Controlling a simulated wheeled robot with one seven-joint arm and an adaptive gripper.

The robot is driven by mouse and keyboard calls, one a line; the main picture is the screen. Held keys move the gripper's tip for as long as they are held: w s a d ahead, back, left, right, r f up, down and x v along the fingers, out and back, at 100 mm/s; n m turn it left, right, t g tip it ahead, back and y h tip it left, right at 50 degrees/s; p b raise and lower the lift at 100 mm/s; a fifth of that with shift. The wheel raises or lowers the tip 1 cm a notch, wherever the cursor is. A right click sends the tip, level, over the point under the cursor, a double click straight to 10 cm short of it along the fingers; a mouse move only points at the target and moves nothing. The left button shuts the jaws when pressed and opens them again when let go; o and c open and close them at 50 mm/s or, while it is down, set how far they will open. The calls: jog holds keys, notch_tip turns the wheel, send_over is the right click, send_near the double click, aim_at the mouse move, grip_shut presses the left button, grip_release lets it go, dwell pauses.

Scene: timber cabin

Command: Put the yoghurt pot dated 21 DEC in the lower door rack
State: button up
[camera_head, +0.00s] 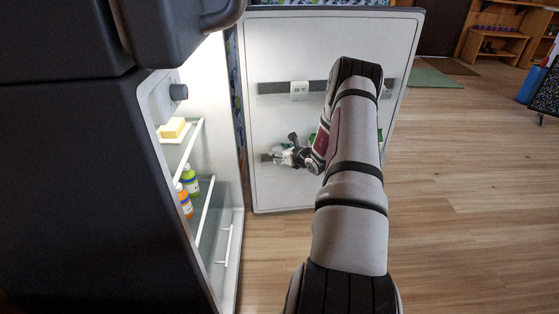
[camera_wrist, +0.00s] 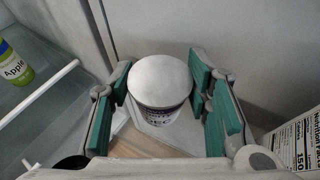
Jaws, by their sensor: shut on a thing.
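A yoghurt pot (camera_wrist: 160,88) with a plain white lid and a dark-and-white printed label stands upright in the wrist view. Its label is only partly visible and I cannot read the full date. My gripper (camera_wrist: 160,72), with green finger pads, is shut on the pot from both sides. In the head view my gripper (camera_head: 286,155) is at the lower door rack (camera_head: 265,158) of the open fridge door. The rack is largely hidden behind my gripper and arm. I cannot tell whether the pot touches the rack floor.
A carton with nutrition text (camera_wrist: 301,143) stands close to the right of my gripper. Inside the fridge are a yellow block (camera_head: 173,127), a green bottle (camera_head: 190,181) and an orange bottle (camera_head: 184,202).

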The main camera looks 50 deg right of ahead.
jog(key=shift+w+d+f+b, duration=0.15)
jog(key=shift+f+b, duration=0.7)
jog(key=shift+f, duration=0.85)
jog(key=shift+f, duration=0.1)
jog(key=o, duration=1.2)
jog(key=shift+r, duration=0.2)
jog(key=p+v, duration=0.4)
jog(key=v, duration=0.8)
